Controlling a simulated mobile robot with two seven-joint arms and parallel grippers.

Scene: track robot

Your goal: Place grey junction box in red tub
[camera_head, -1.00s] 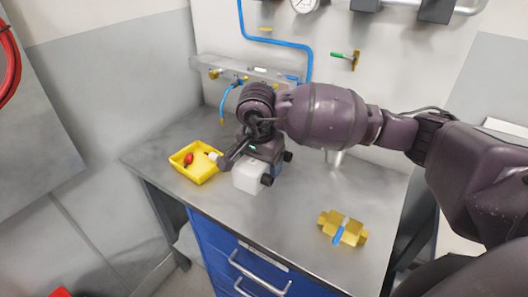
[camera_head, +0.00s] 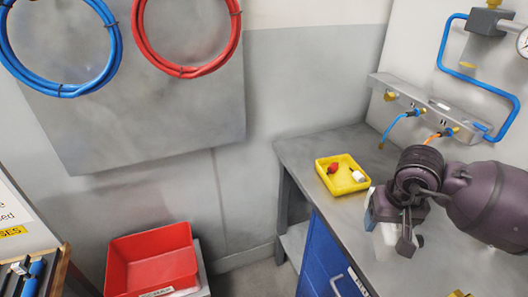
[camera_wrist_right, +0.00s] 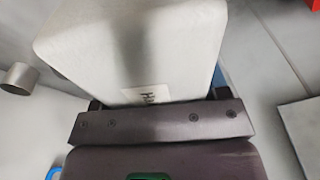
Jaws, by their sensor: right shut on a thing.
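The grey junction box (camera_head: 385,238) is a pale, rounded block held in my right gripper (camera_head: 396,220) at the bench's left part. In the right wrist view the box (camera_wrist_right: 135,45) fills the upper middle, with a small label facing the jaws. My right gripper (camera_wrist_right: 155,103) is shut on it. Whether the box touches the bench top is hard to tell. The red tub (camera_head: 150,262) stands low at the lower left of the head view, left of the bench and well apart from the box. It looks empty. My left gripper is not in view.
Blue drawers (camera_head: 322,258) are below. Open floor lies between bench and tub. A rack (camera_head: 42,275) stands at far left.

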